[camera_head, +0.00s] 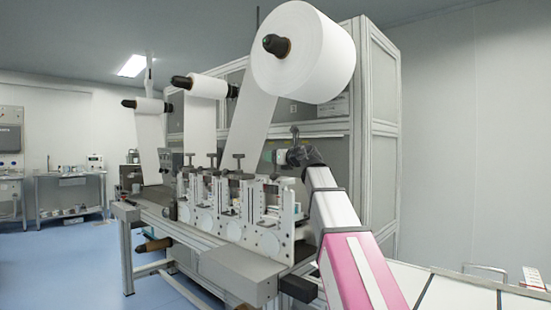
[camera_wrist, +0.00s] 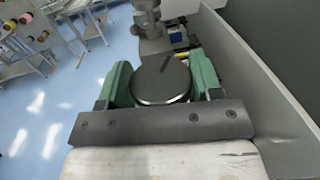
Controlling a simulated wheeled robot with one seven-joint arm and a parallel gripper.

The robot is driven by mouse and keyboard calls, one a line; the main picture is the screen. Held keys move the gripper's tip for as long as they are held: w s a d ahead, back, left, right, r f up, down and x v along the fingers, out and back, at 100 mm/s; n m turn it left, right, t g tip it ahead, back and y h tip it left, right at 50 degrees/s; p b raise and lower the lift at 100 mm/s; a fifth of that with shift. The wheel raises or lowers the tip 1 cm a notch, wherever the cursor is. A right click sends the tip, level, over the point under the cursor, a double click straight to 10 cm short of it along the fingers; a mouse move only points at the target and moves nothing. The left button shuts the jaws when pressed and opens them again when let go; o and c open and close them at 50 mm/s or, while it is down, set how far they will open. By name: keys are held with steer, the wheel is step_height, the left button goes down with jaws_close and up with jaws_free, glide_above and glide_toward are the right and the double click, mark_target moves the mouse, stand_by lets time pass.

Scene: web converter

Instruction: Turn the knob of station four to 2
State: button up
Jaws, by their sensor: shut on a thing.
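A dark round knob (camera_wrist: 160,82) fills the middle of the wrist view, its flat face towards the camera. A faint line runs on the upper part of its face; no numbers can be read around it. My gripper (camera_wrist: 161,78) has its two green fingers on either side of the knob and is shut on it. In the head view my gripper (camera_head: 281,156) is at the nearest end of the row of stations, in front of the machine. The knob is too small and covered there to make out. Which station it belongs to cannot be read.
The web converter has several white stations (camera_head: 270,215) with T-handles in a row. A big white roll (camera_head: 305,52) hangs above, its web running down just left of my gripper. A grey panel (camera_wrist: 265,80) stands close on the right in the wrist view. Blue floor (camera_head: 70,265) is clear at left.

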stand_by(0.4)
steer(key=o, duration=0.9)
steer(key=v, duration=1)
steer(key=shift+s+d, duration=0.25)
steer(key=shift+s, duration=0.1)
